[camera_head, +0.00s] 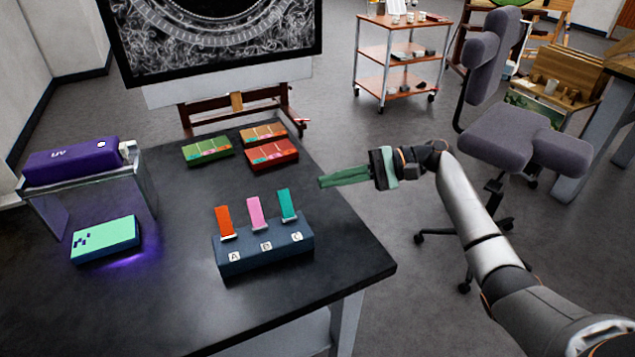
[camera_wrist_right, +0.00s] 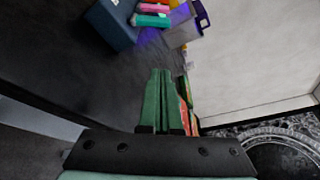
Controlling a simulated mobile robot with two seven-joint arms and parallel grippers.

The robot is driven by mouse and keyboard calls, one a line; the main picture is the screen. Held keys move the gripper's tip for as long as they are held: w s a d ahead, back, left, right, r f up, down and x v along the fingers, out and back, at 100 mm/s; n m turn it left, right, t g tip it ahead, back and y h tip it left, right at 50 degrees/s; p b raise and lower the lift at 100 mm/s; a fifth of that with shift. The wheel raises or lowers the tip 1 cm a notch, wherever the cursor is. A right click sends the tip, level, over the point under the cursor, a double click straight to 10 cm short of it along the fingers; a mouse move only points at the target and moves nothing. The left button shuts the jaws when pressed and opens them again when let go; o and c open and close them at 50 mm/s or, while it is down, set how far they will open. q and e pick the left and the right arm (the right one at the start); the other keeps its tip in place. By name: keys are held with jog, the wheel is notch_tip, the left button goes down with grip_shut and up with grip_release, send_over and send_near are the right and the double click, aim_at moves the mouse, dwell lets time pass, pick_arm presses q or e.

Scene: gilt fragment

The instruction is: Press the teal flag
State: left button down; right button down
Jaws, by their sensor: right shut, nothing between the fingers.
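The teal flag (camera_head: 287,205) stands upright above the letter C on a dark blue block (camera_head: 262,257) on the black table. An orange flag (camera_head: 225,221) stands above A and a pink flag (camera_head: 256,213) above B. My right gripper (camera_head: 322,182) is shut and empty, to the right of the teal flag and apart from it, above the table's right edge. Its green fingers (camera_wrist_right: 163,100) lie together in the right wrist view. There the teal flag (camera_wrist_right: 152,20) and part of the block (camera_wrist_right: 112,22) show at the top. My left gripper is not in view.
A green-topped box (camera_head: 105,238) and a purple device on a clear stand (camera_head: 75,160) are at the table's left. Several small coloured boxes, including a red one (camera_head: 272,154), lie at the back. An office chair (camera_head: 510,135) stands right of the table.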

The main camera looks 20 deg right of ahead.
aim_at(286, 205)
jog(key=x, duration=0.9)
jog(key=shift+s+r+p, duration=0.5)
jog(key=shift+s+r, duration=0.15)
jog(key=shift+s, duration=0.3)
jog(key=shift+s+d+r, duration=0.1)
jog(key=shift+s+r, duration=0.3)
jog(key=shift+s, duration=0.15)
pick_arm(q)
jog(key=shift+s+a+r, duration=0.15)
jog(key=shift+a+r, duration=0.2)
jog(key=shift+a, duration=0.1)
pick_arm(e)
jog(key=shift+s+r, duration=0.1)
jog(key=shift+s, duration=0.15)
